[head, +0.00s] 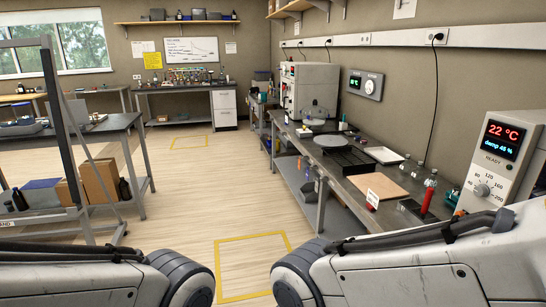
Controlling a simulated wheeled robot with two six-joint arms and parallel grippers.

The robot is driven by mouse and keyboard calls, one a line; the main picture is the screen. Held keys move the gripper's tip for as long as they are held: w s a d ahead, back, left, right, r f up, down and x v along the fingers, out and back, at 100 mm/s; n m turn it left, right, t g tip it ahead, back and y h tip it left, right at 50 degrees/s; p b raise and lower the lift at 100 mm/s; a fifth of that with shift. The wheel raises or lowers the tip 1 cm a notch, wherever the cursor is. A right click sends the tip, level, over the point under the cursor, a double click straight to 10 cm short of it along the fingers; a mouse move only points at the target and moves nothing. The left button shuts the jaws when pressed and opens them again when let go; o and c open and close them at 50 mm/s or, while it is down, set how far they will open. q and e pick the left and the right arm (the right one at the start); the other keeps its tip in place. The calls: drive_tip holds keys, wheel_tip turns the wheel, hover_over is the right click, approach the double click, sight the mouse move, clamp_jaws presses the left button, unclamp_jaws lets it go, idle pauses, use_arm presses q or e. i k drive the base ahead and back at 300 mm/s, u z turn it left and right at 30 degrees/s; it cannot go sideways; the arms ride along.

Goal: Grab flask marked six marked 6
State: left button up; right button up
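I cannot pick out a flask with a readable 6. Small pieces of glassware (431,181) stand on the right-hand bench, too small to read any marking. More small vessels (190,77) stand on the far bench at the back wall, also too small to read. My two arms come in along the bottom edge, left and right, but neither gripper is in view.
The right bench (345,160) carries a brown board (378,187), a red cylinder (428,201) and a display unit (497,165). A metal frame (62,125) and cardboard boxes (100,181) stand left. The middle floor (205,190) is clear, with yellow outlines.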

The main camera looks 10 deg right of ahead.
sight(431, 182)
drive_tip(key=u, duration=0.3)
drive_tip(key=i, duration=1.8)
drive_tip(key=z, duration=0.4)
drive_tip(key=i, duration=0.95)
drive_tip(key=z, duration=1.6)
drive_tip(key=i, duration=0.8)
drive_tip(key=z, duration=0.7)
